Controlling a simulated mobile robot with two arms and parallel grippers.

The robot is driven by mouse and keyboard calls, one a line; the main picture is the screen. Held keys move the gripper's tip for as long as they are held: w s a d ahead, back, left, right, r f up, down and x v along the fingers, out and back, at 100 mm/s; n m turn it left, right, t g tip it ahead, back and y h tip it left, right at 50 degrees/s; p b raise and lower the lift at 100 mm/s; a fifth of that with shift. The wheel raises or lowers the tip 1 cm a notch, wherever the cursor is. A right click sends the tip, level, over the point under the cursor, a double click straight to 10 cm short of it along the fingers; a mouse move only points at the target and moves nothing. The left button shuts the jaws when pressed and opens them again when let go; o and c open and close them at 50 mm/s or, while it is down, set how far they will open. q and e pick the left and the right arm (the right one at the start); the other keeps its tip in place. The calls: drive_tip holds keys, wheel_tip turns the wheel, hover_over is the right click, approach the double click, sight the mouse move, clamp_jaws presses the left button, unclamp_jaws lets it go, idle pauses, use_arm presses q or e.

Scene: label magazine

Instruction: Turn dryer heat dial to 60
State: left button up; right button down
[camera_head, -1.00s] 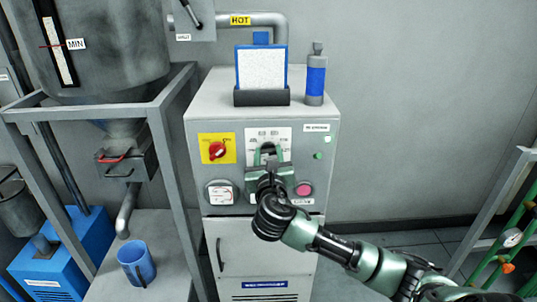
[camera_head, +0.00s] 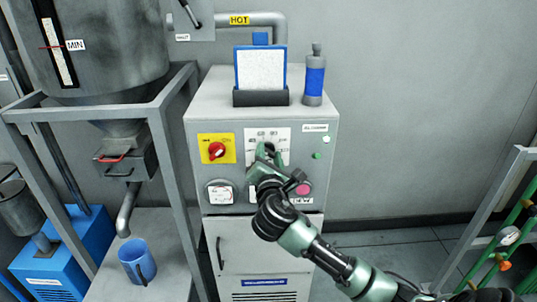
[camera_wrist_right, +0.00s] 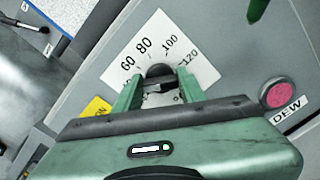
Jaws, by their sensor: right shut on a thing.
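The heat dial is a dark knob (camera_wrist_right: 160,71) on a white scale plate (camera_head: 280,137) on the front of the grey dryer cabinet (camera_head: 203,104). In the right wrist view the plate shows 60, 80, 100 and 120 around the knob, and its lower part is hidden by my gripper. My right gripper (camera_head: 268,152) is at the dial, its green fingers (camera_wrist_right: 160,88) on either side of the knob and shut on it. I cannot tell which number the knob points to. My left gripper is not in view.
A red switch on a yellow plate (camera_head: 216,149) and a gauge (camera_head: 219,193) are left of the dial. A pink button (camera_wrist_right: 278,94) labelled DEW is beside my gripper. A blue-framed panel (camera_head: 260,68) and a blue bottle (camera_head: 314,78) stand on top.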

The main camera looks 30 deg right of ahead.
drive_tip(key=m, duration=0.6)
drive_tip(key=shift+f+b, duration=0.15)
drive_tip(key=shift+b, duration=0.2)
drive_tip(key=shift+m, duration=0.4)
drive_tip(key=c, duration=0.8)
unclamp_jaws()
drive_tip(key=shift+c, duration=0.2)
drive_tip(key=shift+s, duration=0.1)
drive_tip(key=shift+s+a, duration=0.2)
drive_tip(key=shift+s, duration=0.1)
drive_tip(key=b+v, duration=0.1)
drive_tip(key=v, duration=0.6)
drive_tip(key=shift+b, duration=0.3)
